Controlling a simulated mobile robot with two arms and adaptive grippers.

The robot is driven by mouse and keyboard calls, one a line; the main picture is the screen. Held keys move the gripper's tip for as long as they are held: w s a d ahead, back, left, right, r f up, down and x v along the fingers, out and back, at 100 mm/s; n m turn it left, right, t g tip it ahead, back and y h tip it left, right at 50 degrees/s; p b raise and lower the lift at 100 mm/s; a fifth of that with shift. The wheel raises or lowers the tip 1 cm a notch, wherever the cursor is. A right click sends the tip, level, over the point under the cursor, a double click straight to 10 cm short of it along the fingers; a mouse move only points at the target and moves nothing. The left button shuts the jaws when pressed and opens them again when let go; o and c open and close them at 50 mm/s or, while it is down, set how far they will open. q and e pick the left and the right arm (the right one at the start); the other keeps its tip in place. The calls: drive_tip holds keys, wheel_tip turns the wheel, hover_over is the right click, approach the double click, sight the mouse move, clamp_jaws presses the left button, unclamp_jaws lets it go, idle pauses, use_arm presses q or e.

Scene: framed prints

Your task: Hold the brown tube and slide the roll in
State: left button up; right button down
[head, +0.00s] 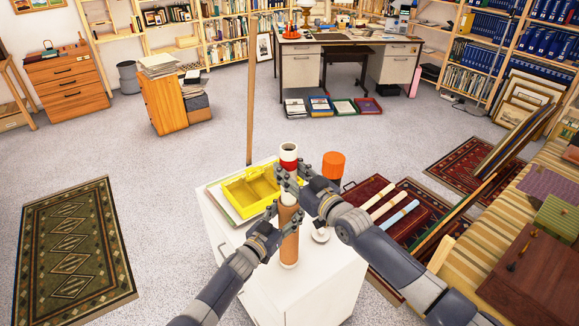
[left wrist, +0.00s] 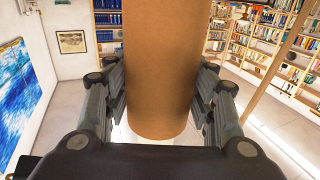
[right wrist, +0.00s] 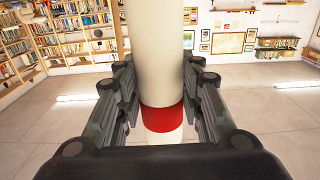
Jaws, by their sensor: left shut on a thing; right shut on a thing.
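The brown tube (head: 289,247) stands upright above the white cabinet top in the head view. My left gripper (head: 276,220) is shut on the tube, which fills the space between its fingers in the left wrist view (left wrist: 165,70). The white roll with a red band (head: 289,152) is upright just above the tube, roughly in line with it. My right gripper (head: 290,185) is shut on the roll, which also shows in the right wrist view (right wrist: 156,50). The fingers hide where roll and tube meet, so I cannot tell if the roll is inside.
A yellow open box (head: 240,196) lies on the left of the white cabinet (head: 333,270). An orange-lidded jar (head: 333,164) stands behind on the right. A small white knobbed object (head: 321,235) is right of the tube. Several rolls (head: 400,216) lie farther right.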

drive_tip(key=shift+f, duration=1.35)
drive_tip(key=c, duration=1)
unclamp_jaws()
drive_tip(key=shift+s, duration=0.1)
drive_tip(key=v, duration=1.2)
